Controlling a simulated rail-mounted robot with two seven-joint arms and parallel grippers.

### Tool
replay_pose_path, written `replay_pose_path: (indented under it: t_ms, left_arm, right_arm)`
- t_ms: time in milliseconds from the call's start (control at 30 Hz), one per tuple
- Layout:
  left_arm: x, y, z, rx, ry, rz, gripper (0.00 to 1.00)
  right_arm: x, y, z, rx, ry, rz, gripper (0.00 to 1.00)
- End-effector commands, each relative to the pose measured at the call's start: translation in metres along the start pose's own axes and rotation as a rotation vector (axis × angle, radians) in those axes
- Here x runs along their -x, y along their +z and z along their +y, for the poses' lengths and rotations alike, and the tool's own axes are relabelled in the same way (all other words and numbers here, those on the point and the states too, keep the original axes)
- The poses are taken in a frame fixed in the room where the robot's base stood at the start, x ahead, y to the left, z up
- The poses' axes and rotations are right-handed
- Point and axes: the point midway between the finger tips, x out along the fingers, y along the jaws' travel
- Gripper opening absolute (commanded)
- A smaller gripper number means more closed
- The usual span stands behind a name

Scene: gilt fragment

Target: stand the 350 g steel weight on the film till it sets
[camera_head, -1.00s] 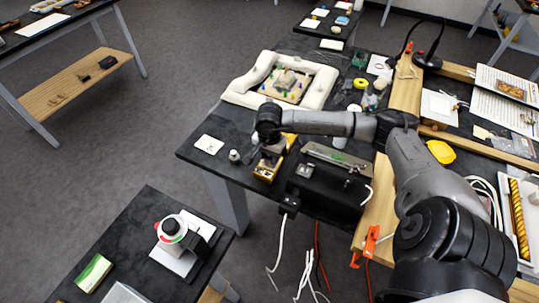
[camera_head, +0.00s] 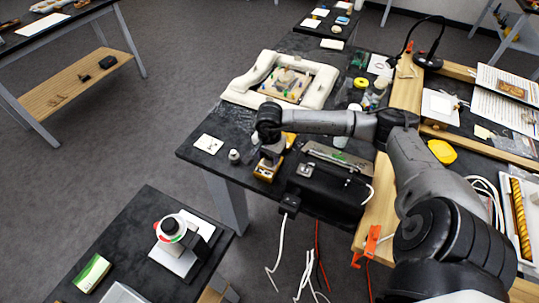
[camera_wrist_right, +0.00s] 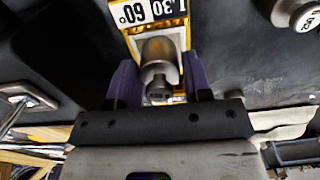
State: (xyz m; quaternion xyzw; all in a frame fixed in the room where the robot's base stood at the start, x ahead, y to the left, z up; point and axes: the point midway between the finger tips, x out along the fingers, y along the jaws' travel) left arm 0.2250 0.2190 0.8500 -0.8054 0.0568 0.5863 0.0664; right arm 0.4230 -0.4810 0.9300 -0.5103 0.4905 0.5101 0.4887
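A steel weight with a narrow knob (camera_wrist_right: 158,88) is between the purple fingers of my right gripper (camera_wrist_right: 161,80) in the right wrist view. Behind it is a yellow-edged item marked "1.30 60°" (camera_wrist_right: 155,12). The fingers lie close on both sides of the weight; I cannot tell whether they press on it. In the head view my right gripper (camera_head: 270,158) points down over the yellow item (camera_head: 264,174) at the table's front edge. The fragment (camera_head: 287,84) lies inside a white padded frame (camera_head: 240,92) farther back. I cannot make out the film. My left gripper is out of view.
Another small weight (camera_head: 234,156) stands left of my gripper; it also shows in the right wrist view (camera_wrist_right: 296,12). A white card (camera_head: 208,144) lies beside it. A black box (camera_head: 328,186) is close on the right. Dark table is clear between gripper and frame.

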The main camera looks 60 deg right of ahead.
Motion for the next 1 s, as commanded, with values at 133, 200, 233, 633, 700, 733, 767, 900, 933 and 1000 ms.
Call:
replay_pose_path:
  t_ms: [133,200,233,633,700,733,767,900,933,1000]
  left_arm:
    - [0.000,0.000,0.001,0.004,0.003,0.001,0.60]
    - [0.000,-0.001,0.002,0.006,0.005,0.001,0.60]
    - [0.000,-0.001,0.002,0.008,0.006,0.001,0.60]
    - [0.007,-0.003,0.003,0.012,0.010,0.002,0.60]
    - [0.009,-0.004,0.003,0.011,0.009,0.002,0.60]
    - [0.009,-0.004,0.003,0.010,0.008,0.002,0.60]
    - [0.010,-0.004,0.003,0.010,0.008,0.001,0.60]
    - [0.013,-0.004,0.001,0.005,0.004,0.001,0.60]
    - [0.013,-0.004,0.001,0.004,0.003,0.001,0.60]
    - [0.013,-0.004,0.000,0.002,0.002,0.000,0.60]
  right_arm:
    - [0.000,0.000,0.000,0.000,0.000,0.000,0.48]
    - [0.000,0.000,0.000,0.000,0.001,0.000,0.48]
    - [0.000,0.000,0.000,0.000,0.001,0.000,0.48]
    - [0.012,0.000,0.000,0.000,0.000,0.000,0.48]
    - [0.015,0.000,0.000,0.000,0.001,0.000,0.48]
    - [0.016,0.000,0.000,0.000,0.001,0.000,0.48]
    - [0.018,0.000,0.000,0.000,0.001,0.000,0.48]
    - [0.023,0.000,0.000,0.000,0.001,0.001,0.48]
    - [0.024,0.000,0.001,0.000,0.001,0.001,0.48]
    - [0.025,0.000,0.001,0.000,0.002,0.001,0.48]
